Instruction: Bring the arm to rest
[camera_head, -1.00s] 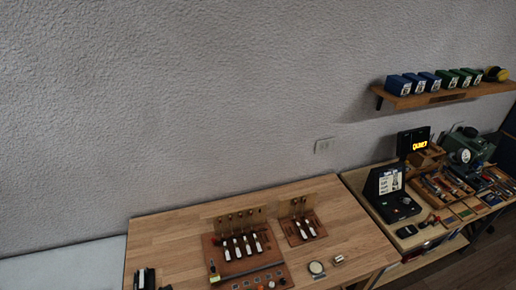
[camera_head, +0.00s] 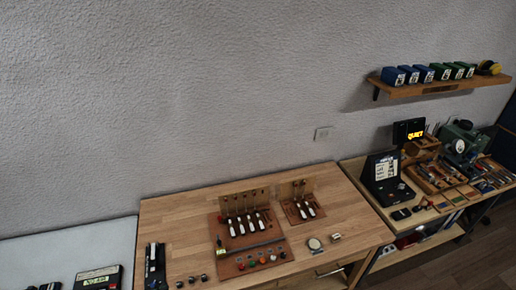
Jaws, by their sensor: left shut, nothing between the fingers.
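My right gripper is not in view.
The wooden table (camera_head: 185,222) has bare room left of the board. A smaller lever board (camera_head: 303,208) and a round dial (camera_head: 314,244) are to its right. A bench with a black display stand (camera_head: 384,178) and a wall shelf (camera_head: 440,87) are further right. A black device (camera_head: 98,279) lies at lower left.

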